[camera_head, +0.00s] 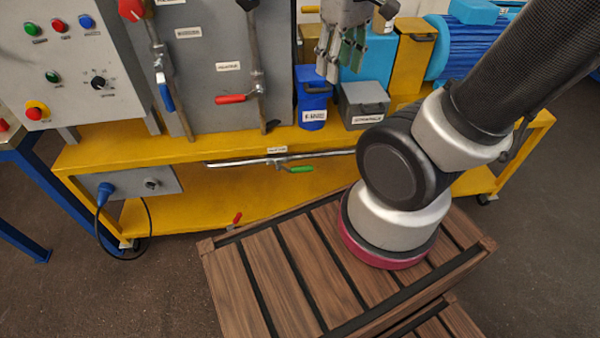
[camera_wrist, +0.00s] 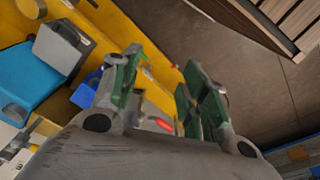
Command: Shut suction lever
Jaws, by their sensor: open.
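My gripper (camera_head: 341,60) is at the top middle of the head view, in front of the bench, with its fingers apart and nothing between them. In the wrist view its open green-padded fingers (camera_wrist: 160,75) frame part of the bench. Three levers show in the head view: one with a red handle (camera_head: 231,98) on a vertical pipe, one with a blue handle (camera_head: 165,92) further left, and one with a green handle (camera_head: 300,170) on the low horizontal pipe. A red piece (camera_wrist: 165,125) shows between the fingers in the wrist view. The labels are too small to tell which lever is suction.
A blue bin (camera_head: 312,98) and a grey box (camera_head: 363,103) stand on the yellow bench (camera_head: 120,153), below and near my gripper. A control panel (camera_head: 60,55) is at left, a blue motor (camera_head: 468,45) at right. A slatted wooden platform (camera_head: 285,265) lies in front.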

